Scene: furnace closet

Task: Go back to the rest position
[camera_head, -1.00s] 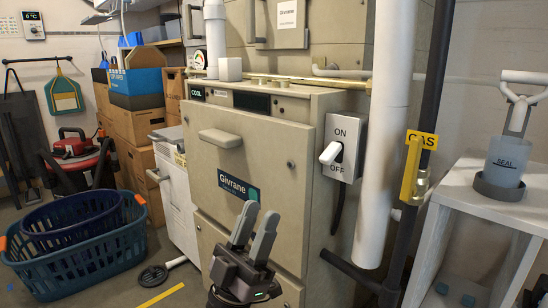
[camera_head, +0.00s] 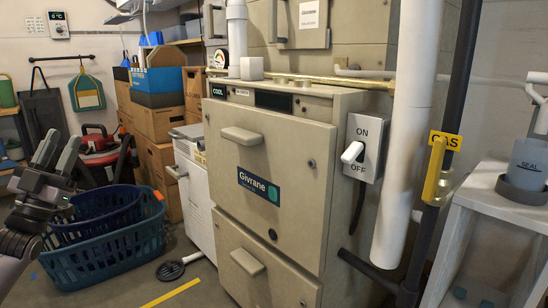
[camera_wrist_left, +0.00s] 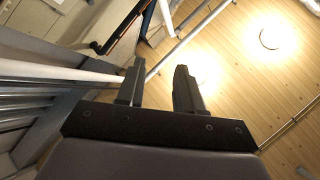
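My left gripper (camera_head: 58,146) is at the left edge of the head view, raised in front of the laundry baskets, with its fingers pointing up. Its two dark fingers stand apart with nothing between them. They also show apart and empty in the left wrist view (camera_wrist_left: 158,82), against a lit wooden ceiling. My right gripper is in neither view.
The beige furnace (camera_head: 265,150) fills the middle, with a white-levered ON/OFF switch box (camera_head: 367,135) on its side. A yellow gas handle (camera_head: 434,168) and a white table (camera_head: 480,190) are at right. Blue baskets (camera_head: 110,250) stand on the floor at left.

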